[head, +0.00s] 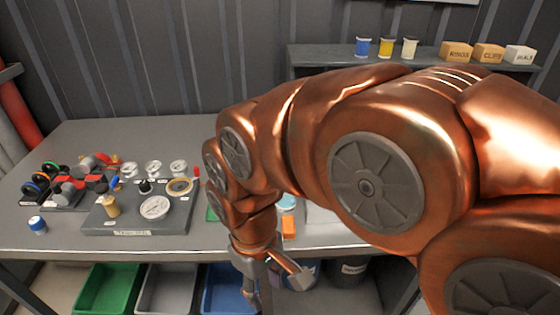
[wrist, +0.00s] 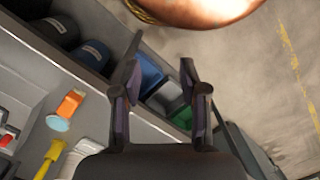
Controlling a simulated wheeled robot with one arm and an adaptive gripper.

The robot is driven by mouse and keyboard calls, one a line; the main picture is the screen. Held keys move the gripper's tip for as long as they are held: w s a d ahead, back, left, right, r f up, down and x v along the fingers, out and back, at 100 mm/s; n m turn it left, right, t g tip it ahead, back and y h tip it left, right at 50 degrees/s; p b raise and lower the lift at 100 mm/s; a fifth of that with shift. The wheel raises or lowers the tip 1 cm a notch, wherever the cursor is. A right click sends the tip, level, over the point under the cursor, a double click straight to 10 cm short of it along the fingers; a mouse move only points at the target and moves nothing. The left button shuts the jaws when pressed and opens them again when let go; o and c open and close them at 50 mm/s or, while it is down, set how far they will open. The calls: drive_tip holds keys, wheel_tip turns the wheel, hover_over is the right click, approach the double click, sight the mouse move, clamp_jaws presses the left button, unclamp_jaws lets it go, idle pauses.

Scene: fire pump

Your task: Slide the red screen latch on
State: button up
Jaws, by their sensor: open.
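I cannot tell for sure which part is the screen latch. A small red upright piece (head: 196,172) stands at the right back edge of the grey gauge panel (head: 165,222) on the bench. A red piece (wrist: 6,140) also shows at the left edge of the wrist view; I cannot tell whether it is the same one. My gripper (head: 275,284) is open and empty, low in front of the bench's front edge, to the right of the panel. In the wrist view my gripper's open fingers (wrist: 160,75) point toward the bins below. My arm hides part of the bench.
Left of the panel lie several red-and-black valve parts (head: 70,185). An orange object (head: 289,227) is right of my wrist. Green (head: 108,290), grey and blue bins sit below. A back shelf (head: 310,60) holds spools and boxes.

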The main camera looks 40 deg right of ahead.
drive_tip(key=w+d+r+n+t+p, duration=0.1)
drive_tip(key=w+d+r+n, duration=0.2)
drive_tip(key=w+d+n, duration=0.35)
drive_tip(key=w+d+r+n+p, duration=0.1)
drive_tip(key=w+d+r+n, duration=0.25)
drive_tip(key=w, duration=0.65)
drive_tip(key=w+d+n, duration=0.1)
drive_tip(key=d+n, duration=0.1)
drive_tip(key=d, duration=0.5)
drive_tip(key=w+d+f+n, duration=0.1)
drive_tip(key=w+d+n, duration=0.1)
drive_tip(key=d, duration=0.5)
drive_tip(key=w+d+n, duration=0.1)
drive_tip(key=d+n, duration=0.2)
drive_tip(key=d, duration=0.4)
drive_tip(key=shift+w+d+f+n+t+p, duration=0.3)
drive_tip(key=shift+w+d+f+p, duration=0.05)
drive_tip(key=shift+w+f+p, duration=0.05)
drive_tip(key=shift+d+f, duration=0.15)
drive_tip(key=shift+d, duration=0.1)
drive_tip(key=shift+s+f, duration=0.1)
drive_tip(key=shift+f, duration=0.15)
drive_tip(key=shift+f+p, duration=1.1)
drive_tip(key=shift+f, duration=2.45)
drive_tip(key=shift+c, duration=0.3)
clamp_jaws()
